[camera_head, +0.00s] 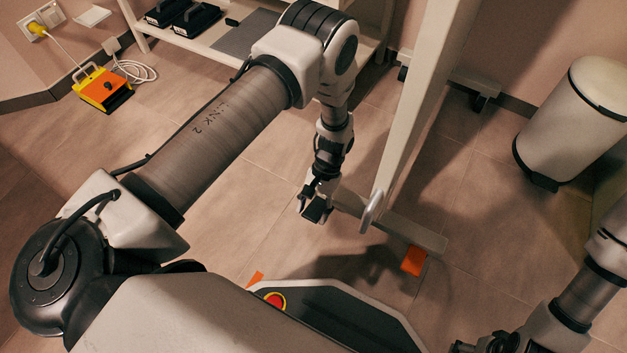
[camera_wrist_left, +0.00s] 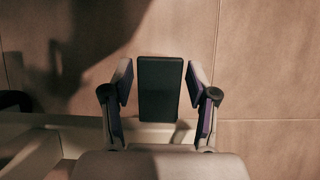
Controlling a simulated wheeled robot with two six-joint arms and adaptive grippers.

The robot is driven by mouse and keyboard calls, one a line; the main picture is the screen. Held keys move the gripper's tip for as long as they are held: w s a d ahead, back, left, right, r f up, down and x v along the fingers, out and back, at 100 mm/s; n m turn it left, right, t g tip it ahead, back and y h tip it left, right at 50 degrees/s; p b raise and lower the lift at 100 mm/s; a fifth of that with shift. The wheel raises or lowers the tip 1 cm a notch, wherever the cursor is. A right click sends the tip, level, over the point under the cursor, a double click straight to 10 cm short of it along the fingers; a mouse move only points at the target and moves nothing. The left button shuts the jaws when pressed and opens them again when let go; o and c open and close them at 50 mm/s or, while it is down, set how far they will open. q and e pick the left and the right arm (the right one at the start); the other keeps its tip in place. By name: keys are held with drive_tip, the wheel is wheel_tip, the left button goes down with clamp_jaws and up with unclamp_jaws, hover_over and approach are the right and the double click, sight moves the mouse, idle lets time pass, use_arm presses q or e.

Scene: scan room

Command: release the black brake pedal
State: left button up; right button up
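The black brake pedal (camera_wrist_left: 160,88) shows in the left wrist view as a dark upright rectangle. The two fingers of my left gripper (camera_wrist_left: 161,92) stand one on each side of it, with narrow gaps between. In the head view my left gripper (camera_head: 314,204) points down beside the foot bar of the pale frame, and a dark piece shows at its fingertips; how high it is above the pedal I cannot tell. My right gripper (camera_head: 495,344) is at the bottom edge of the head view, partly cut off; its fingers are unclear.
An orange pedal (camera_head: 414,261) sits at the foot bar (camera_head: 415,235) of the pale upright frame (camera_head: 425,90). A grey lever (camera_head: 372,210) stands close to my left gripper. A white bin (camera_head: 575,115) is at right. A yellow-orange box (camera_head: 103,90) with a cable lies at far left.

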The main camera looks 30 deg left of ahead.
idle(0.3)
use_arm(q)
drive_tip(key=v, duration=1.2)
